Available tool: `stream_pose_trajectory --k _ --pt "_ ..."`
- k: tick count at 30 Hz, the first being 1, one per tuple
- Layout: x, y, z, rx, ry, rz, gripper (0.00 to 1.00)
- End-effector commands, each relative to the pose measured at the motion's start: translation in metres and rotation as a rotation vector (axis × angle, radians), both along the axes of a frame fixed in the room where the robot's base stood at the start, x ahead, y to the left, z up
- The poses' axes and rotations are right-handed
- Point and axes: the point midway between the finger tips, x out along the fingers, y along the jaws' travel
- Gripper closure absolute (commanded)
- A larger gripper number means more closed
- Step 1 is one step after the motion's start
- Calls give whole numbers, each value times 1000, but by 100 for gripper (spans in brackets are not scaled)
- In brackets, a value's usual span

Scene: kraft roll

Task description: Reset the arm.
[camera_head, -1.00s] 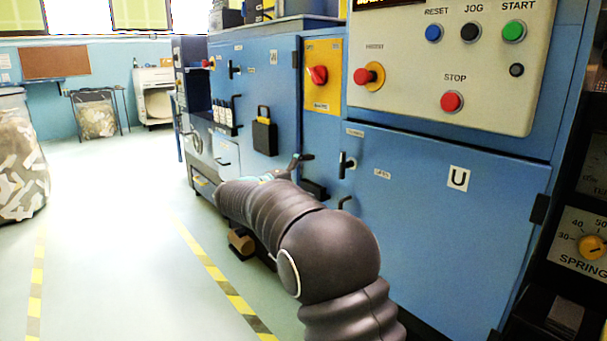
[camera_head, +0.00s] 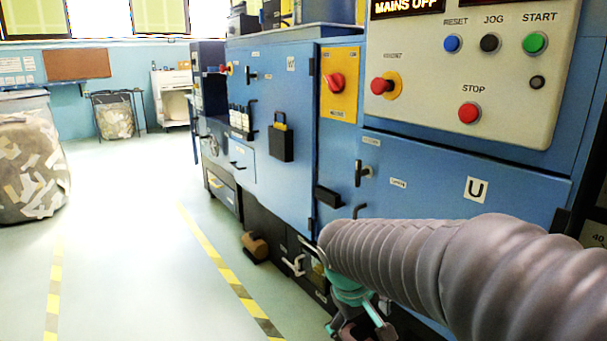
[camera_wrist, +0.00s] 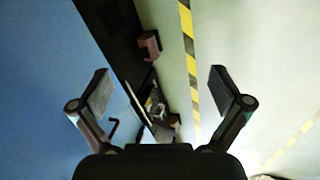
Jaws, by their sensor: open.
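My arm, in a grey ribbed sleeve, reaches in from the lower right of the head view. Its end hangs low in front of the blue machine (camera_head: 440,185). My gripper (camera_wrist: 162,92) shows in the wrist view with its two fingers spread wide and nothing between them. In the head view only part of the gripper end (camera_head: 362,318) shows at the bottom edge. Below the fingers in the wrist view lie the floor and the dark lower part of the machine.
A control panel (camera_head: 425,120) with buttons and a display reading "MAINS OFF" is at the upper right. A brown roll (camera_head: 255,246) sits low by the machine. A bin of paper scraps (camera_head: 30,165) stands at left. The floor between is clear, with yellow-black tape (camera_head: 222,262).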

Motion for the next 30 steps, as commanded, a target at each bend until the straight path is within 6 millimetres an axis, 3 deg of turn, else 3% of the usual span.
stream_pose_trajectory --k 1,6,15,24,30 --pt "-18 -3 5 47 -12 -31 0" --pt "-68 -8 12 191 -52 -131 0" --pt "-137 -21 28 357 -170 -281 0" --pt "-156 -43 60 377 -313 -334 0" --pt "-157 -46 61 375 -320 -348 0"
